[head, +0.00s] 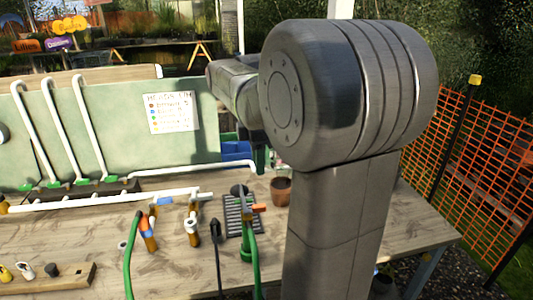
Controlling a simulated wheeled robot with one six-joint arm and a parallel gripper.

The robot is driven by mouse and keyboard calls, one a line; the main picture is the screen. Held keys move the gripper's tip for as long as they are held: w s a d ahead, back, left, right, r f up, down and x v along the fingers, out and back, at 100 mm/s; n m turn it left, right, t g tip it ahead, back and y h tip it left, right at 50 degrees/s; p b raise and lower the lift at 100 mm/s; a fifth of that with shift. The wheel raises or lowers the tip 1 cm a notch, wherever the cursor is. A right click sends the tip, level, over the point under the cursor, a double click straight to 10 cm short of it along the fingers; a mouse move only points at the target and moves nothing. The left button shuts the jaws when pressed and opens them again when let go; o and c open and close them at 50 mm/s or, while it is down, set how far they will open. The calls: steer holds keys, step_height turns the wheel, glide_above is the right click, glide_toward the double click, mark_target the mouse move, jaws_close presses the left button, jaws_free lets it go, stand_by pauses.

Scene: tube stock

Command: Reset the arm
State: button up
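My arm (345,215) rises large in the right middle of the head view, with a thick grey joint (390,80) on top. A further grey link (232,80) of mine reaches left and away behind that joint. My gripper cannot be made out; the arm's end appears hidden behind the joint. Several white tubes stand against a pale green board (120,125) at the left, including one bent tube (92,135). A long white tube (110,201) lies along the wooden bench (180,268); another (200,168) runs behind it.
A black grate (233,218), a brown pot (281,190) and a blue bin (237,150) are on the bench near my arm. A wooden block (75,275) holds small fittings. Orange netting (485,165) stands at the right.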

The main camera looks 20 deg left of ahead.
mark_target(259, 205)
steer(key=shift+f, duration=0.1)
step_height(259, 205, down, 14)
steer(key=shift+w+r+p, duration=0.1)
steer(key=shift+r+p, duration=0.05)
steer(key=shift+p, duration=0.4)
steer(key=shift+r, duration=0.1)
step_height(259, 205, up, 13)
steer(key=b, duration=0.1)
step_height(259, 205, down, 13)
steer(key=shift+f+p, duration=0.2)
steer(key=shift+p, duration=0.35)
steer(key=shift+s+d+r+m, duration=0.15)
steer(key=shift+s+m, duration=0.1)
steer(key=shift+m, duration=0.55)
steer(key=shift+s+d+f+m, duration=0.1)
steer(key=shift+s+m, duration=0.1)
steer(key=shift+m, duration=0.6)
steer(key=shift+r, duration=0.1)
